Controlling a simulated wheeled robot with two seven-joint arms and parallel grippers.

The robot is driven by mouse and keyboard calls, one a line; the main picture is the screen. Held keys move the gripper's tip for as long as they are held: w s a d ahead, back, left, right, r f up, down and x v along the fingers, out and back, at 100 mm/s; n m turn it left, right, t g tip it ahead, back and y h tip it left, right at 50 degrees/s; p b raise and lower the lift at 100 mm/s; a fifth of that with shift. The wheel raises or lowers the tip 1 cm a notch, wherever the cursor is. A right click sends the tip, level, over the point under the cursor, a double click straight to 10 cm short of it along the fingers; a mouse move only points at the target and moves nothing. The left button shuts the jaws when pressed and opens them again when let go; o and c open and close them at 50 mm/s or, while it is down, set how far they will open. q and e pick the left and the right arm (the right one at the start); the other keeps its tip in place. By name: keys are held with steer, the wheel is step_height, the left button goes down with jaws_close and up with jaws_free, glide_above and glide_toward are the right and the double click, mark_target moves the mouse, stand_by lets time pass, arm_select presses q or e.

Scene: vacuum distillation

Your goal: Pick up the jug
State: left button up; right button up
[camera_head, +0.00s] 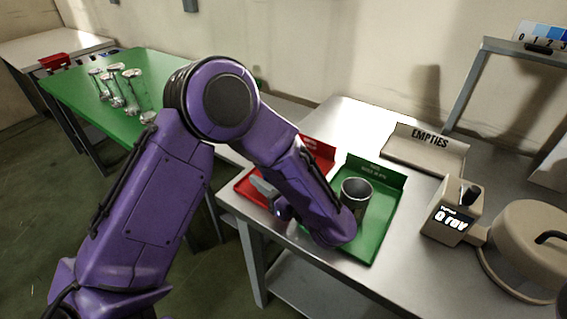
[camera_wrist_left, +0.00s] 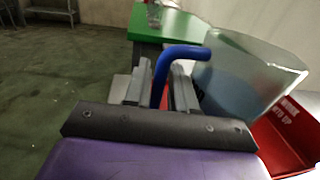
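The jug (camera_wrist_left: 243,78) shows in the left wrist view as a clear, see-through vessel with a blue handle (camera_wrist_left: 160,82). It is at the right, and its lower part is partly hidden. My left gripper (camera_wrist_left: 157,88) has its two grey fingers close together on either side of the handle and looks shut on it. In the head view my left gripper (camera_head: 272,196) is over the red tray (camera_head: 247,188), and my purple arm hides the jug. Whether the jug touches the tray cannot be told. My right gripper is in neither view.
A green tray (camera_head: 378,226) with a metal cup (camera_head: 355,193) lies right of my wrist. An "EMPTIES" tray (camera_head: 420,158) and a beige device (camera_head: 452,212) with a round part stand farther right. A green table (camera_head: 75,98) with glassware (camera_head: 118,85) is at the back left.

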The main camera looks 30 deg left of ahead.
arm_select(q)
steer(key=shift+a+f, duration=0.1)
steer(key=shift+a, duration=0.6)
steer(key=shift+d, duration=0.1)
jaws_close()
steer(key=shift+w, duration=0.1)
stand_by(0.6)
